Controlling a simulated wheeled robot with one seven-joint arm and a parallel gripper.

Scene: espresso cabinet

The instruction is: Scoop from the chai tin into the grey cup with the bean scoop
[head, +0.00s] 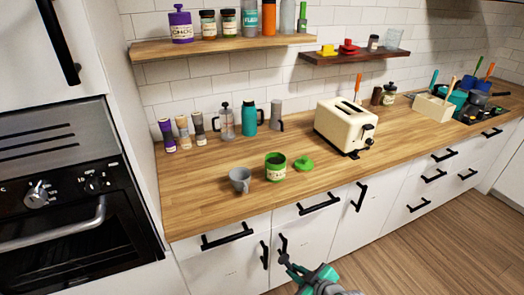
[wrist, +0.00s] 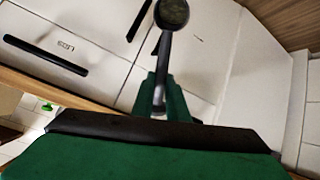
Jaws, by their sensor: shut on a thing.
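The grey cup (head: 240,181) stands upright on the wooden counter, near its front edge. The green chai tin (head: 276,172) stands just right of it, open, with a dark inside. A green lid (head: 304,164) lies on the counter to the tin's right. My gripper (head: 296,268) is in front of the cabinet doors, below the counter edge and apart from cup and tin. In the wrist view my gripper (wrist: 160,98) is shut on the handle of the bean scoop (wrist: 172,15). The scoop's round bowl looks dark; I cannot tell whether it holds anything.
A cream toaster (head: 345,125) stands right of the lid. A glass press (head: 226,121), a teal bottle (head: 249,118) and small jars (head: 183,132) stand along the back wall. An oven (head: 75,190) is at the left.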

